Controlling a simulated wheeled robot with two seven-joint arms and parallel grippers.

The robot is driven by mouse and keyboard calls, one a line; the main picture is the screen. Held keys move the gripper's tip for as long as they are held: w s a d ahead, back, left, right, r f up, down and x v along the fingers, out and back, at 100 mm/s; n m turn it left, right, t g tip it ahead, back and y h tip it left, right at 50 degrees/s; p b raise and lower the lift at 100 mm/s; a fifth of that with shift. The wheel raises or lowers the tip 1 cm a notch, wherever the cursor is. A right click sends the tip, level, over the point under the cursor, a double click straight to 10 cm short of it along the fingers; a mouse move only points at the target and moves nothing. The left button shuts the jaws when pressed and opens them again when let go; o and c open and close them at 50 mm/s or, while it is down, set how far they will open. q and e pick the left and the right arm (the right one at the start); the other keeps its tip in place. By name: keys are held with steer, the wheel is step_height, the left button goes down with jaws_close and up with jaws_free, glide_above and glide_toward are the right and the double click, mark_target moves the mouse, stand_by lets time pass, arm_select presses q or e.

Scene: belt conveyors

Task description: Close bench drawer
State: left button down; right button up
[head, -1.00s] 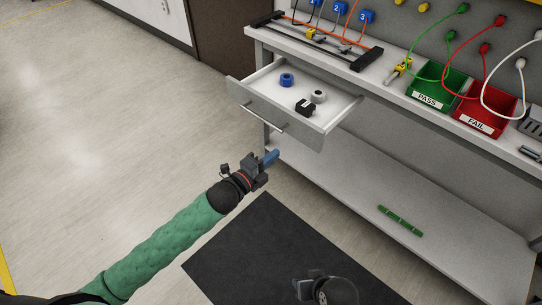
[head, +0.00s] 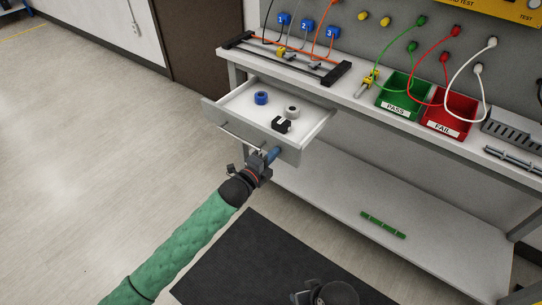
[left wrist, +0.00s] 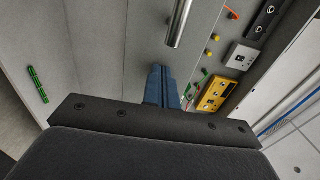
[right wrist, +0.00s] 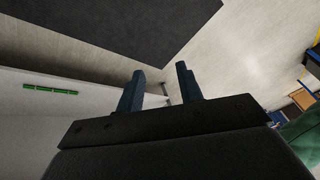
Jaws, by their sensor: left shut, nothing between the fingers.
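The bench drawer (head: 292,151) is pulled out from the left end of the grey workbench. It holds a blue roll (head: 261,98), a grey-white roll (head: 292,112) and a black block (head: 281,125). Its bar handle (head: 240,137) runs along the front; a metal bar handle (left wrist: 180,22) also shows in the left wrist view. My left gripper (head: 272,154) is shut and empty, at the drawer front near the handle's right end; contact cannot be told. In the left wrist view its blue fingers (left wrist: 160,86) are together. My right gripper (right wrist: 160,88) has its fingers apart, empty, low by the bench.
The bench top carries a green PASS bin (head: 403,97), a red FAIL bin (head: 449,113) and a black-ended rail fixture (head: 285,57). A green board (head: 383,225) lies on the lower shelf (head: 330,190). A dark mat (head: 245,265) covers the floor in front.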

mark_target(309, 122)
arm_select(q)
steer(key=shift+w, duration=0.1)
